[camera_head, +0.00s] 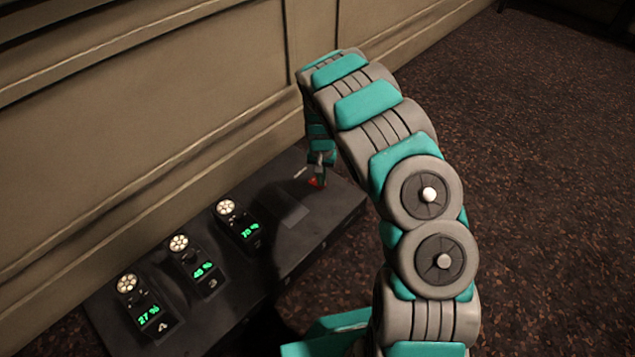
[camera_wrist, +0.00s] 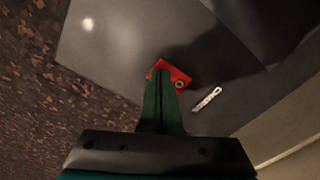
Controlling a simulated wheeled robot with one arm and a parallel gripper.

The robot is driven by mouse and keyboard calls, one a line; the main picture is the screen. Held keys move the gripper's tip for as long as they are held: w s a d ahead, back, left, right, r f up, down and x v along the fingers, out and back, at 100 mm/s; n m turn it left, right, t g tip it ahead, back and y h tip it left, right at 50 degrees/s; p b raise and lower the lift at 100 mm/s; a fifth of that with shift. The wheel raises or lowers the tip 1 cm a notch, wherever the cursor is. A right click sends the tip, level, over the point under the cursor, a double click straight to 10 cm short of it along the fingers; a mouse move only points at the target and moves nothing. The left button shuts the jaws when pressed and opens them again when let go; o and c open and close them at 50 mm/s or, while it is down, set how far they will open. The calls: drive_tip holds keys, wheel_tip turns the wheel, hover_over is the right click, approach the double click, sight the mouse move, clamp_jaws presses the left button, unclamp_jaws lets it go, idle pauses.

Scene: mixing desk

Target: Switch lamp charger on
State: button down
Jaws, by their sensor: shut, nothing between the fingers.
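A dark, low charger board (camera_head: 215,325) lies on the floor along the wall. Several lamp units stand on it, with round lit heads (camera_head: 179,243) and green percent displays (camera_head: 203,271). A red switch-like part (camera_head: 313,183) is at the board's far end, and it also shows in the wrist view (camera_wrist: 183,76). My gripper (camera_head: 321,165) is shut and empty, pointing down at the red part. In the wrist view its fingertips (camera_wrist: 160,78) overlap the red part and hide some of it. I cannot tell whether they touch it.
A small pale metal piece (camera_wrist: 207,98) lies on the board beside the red part. The panelled wall (camera_head: 140,110) runs close behind the board. Dark speckled carpet (camera_head: 545,180) is open to the right.

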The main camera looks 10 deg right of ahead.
drive_tip(key=shift+f, duration=0.15)
drive_tip(key=shift+r+p, duration=0.9)
drive_tip(key=shift+r, duration=2.6)
